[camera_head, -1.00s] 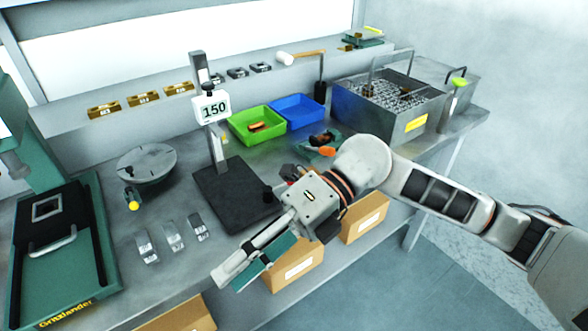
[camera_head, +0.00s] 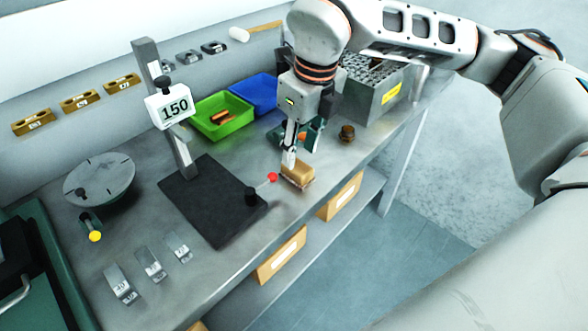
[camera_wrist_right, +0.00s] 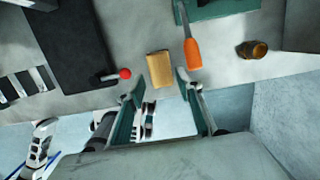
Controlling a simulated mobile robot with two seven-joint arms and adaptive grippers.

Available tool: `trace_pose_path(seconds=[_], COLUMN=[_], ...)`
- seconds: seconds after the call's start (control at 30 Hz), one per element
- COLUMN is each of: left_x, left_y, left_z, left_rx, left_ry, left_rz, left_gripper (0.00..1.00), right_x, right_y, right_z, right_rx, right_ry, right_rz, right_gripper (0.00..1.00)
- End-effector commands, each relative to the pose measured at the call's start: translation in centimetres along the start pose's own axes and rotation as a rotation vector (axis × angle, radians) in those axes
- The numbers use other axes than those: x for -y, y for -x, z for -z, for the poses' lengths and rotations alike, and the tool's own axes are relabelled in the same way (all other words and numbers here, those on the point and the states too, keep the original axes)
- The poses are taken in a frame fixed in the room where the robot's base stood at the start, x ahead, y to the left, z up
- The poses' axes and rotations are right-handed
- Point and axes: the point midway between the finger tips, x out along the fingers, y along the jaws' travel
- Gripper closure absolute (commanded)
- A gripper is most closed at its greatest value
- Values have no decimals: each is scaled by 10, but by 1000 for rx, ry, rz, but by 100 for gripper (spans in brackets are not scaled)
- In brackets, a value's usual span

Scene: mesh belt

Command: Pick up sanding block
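The sanding block, a tan block (camera_head: 297,175), lies on the bench top close to its front edge. In the right wrist view the block (camera_wrist_right: 160,69) lies just beyond and between the fingertips, with bench showing on both sides. My right gripper (camera_head: 290,160) points down over the block, partly hiding its back. The right wrist view shows its two fingers (camera_wrist_right: 160,85) spread apart with nothing held between them.
A red-tipped rod (camera_wrist_right: 124,73) is left of the block, by the dark board (camera_head: 205,200). An orange-handled tool (camera_wrist_right: 192,52) and a brown knob-like piece (camera_wrist_right: 252,49) are to the right. Green (camera_head: 222,115) and blue (camera_head: 262,92) bins stand behind. Bare bench surrounds the block.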

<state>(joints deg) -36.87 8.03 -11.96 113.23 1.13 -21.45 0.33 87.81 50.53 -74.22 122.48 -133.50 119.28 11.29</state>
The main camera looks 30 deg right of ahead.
Motion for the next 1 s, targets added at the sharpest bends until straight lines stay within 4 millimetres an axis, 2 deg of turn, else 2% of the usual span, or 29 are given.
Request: trace_pose_path(seconds=[0.4, 0.73, 0.83, 1.0], left_x=[0, 0, 0, 1], left_y=[-1, -1, -1, -1], left_z=[-2, -1, -1, 0], left_rx=[2, 0, 0, -1], left_ry=[-2, -3, -4, -3], left_rz=[0, 1, 1, 2], left_gripper=[60, 60, 60, 60], right_x=[0, 0, 0, 0], right_y=[-53, -58, -58, -58], right_z=[2, 1, 1, 1], right_rx=[-3, 0, 0, 0], right_ry=[3, 3, 3, 3], right_rz=[-4, -3, -3, -3], right_gripper=[65, 65, 91, 92])
